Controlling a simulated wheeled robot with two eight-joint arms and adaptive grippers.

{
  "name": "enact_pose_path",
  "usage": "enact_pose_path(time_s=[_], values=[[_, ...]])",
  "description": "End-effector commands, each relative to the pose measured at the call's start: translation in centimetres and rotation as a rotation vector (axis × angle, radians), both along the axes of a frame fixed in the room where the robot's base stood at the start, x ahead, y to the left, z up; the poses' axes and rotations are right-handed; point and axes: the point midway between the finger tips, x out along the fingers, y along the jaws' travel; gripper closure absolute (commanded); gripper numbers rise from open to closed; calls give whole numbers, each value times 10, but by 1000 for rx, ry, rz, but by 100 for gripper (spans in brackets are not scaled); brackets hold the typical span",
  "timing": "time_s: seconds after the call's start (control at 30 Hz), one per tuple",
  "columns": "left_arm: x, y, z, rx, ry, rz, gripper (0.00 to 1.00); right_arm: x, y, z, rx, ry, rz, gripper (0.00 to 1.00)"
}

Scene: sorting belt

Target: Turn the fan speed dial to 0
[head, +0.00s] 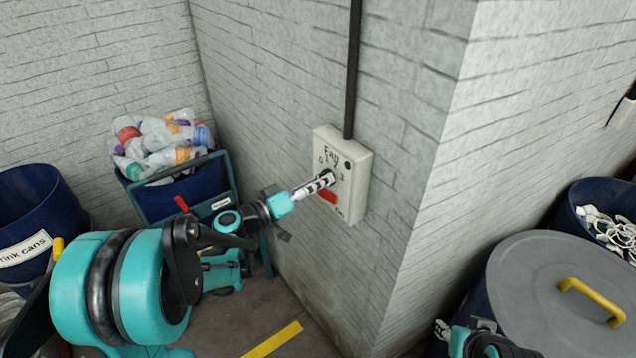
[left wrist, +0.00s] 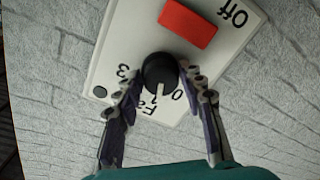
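The fan control box (head: 357,185) is a pale panel on the wall, with a red switch (head: 327,196) and an "Off" mark. In the left wrist view the black dial (left wrist: 160,73) has a white pointer directed toward the "Fan" lettering, between the 3 and the 0; the exact number is hard to read. My left gripper (head: 327,178) reaches the box, and its fingers (left wrist: 159,80) straddle the dial with slight apparent gaps. In the head view the fingers mostly hide the dial. My right gripper (head: 442,328) shows only partly at the bottom edge.
A dark cable (head: 353,70) runs up the wall from the box. A blue bin (head: 180,193) of plastic bottles stands behind my left arm. Another blue bin (head: 35,205) is at far left. A grey-lidded barrel (head: 530,270) with a yellow handle stands at lower right, near the wall corner.

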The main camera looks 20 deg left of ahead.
Motion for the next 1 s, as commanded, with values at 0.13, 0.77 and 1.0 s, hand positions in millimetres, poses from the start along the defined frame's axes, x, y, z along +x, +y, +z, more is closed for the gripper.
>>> enact_pose_path(time_s=[0.13, 0.77, 1.0], values=[[1, 0, -1, 2, 0, 2, 92, 0, 0, 0, 0, 0, 0, 60], [1, 1, -1, -133, 106, 2, 93, 0, 0, -6, 0, 0, 0, 60], [1, 1, -1, -287, 227, 2, 93, 0, 0, -10, 0, 0, 0, 60]])
